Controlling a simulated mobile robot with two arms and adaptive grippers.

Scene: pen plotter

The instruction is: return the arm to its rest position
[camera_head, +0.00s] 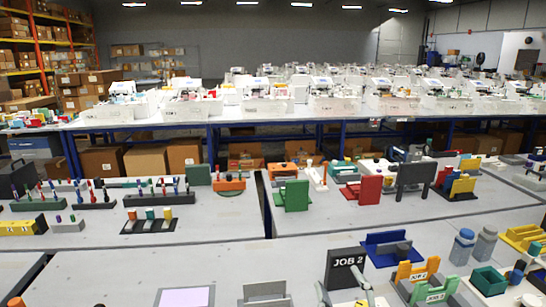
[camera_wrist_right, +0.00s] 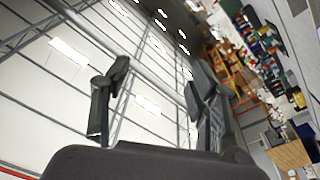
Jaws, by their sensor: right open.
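My right gripper (camera_wrist_right: 158,88) shows in the right wrist view, with its two dark grey fingers spread apart. Nothing is between the fingers. Behind them are the pale ceiling, its beams and its lamps, so the gripper points up and away from the tables. The wrist picture is strongly tilted. I cannot clearly make out either gripper in the head view. My left gripper is not in view.
Pen racks (camera_head: 158,199) stand behind, then a long row of white machines (camera_head: 335,105). Shelves with boxes (camera_head: 35,55) stand far left.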

